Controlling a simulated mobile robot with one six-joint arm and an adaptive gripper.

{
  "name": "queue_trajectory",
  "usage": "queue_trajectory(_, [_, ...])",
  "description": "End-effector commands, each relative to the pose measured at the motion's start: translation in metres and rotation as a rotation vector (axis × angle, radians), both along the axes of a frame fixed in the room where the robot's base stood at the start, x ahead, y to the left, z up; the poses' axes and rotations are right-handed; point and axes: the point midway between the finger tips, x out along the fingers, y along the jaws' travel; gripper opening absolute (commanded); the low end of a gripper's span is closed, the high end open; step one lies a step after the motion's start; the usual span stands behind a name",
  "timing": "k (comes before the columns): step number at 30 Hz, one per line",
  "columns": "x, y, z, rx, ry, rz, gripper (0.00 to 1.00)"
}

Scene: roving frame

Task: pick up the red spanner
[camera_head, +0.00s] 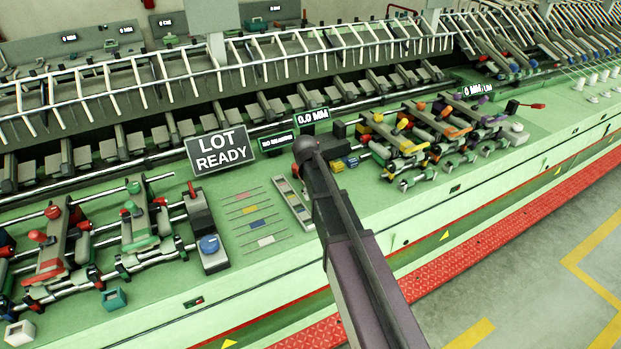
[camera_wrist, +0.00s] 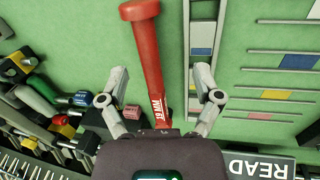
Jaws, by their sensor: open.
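The red spanner (camera_wrist: 150,60) shows in the wrist view as a long red bar with a rounded end at the top and small white "MM" lettering near its lower end. Its lower end runs between my fingers and out of sight behind the gripper body. My gripper (camera_wrist: 160,98) is open, with one finger on each side of the spanner and visible gaps to both. I cannot tell how far the fingers are above it. In the head view my arm covers the place where the spanner lies, and I cannot make out the spanner there.
A narrow strip with coloured tags (camera_wrist: 202,32) lies close to the right finger. The READY sign (camera_head: 221,148) stands nearby. Clustered levers and clamps (camera_wrist: 65,115) crowd the left finger's side. Green bench surface (camera_wrist: 85,35) is clear around the spanner's upper part.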

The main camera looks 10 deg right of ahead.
Motion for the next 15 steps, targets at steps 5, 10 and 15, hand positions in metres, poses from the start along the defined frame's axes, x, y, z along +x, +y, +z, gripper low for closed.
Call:
queue_trajectory(5, [0.046,0.009,0.035,-0.037,-0.005,0.045,0.83])
queue_trajectory(10, [0.064,0.012,0.045,-0.058,-0.005,0.068,0.83])
queue_trajectory(15, [0.067,0.014,0.046,-0.063,-0.006,0.075,0.83])
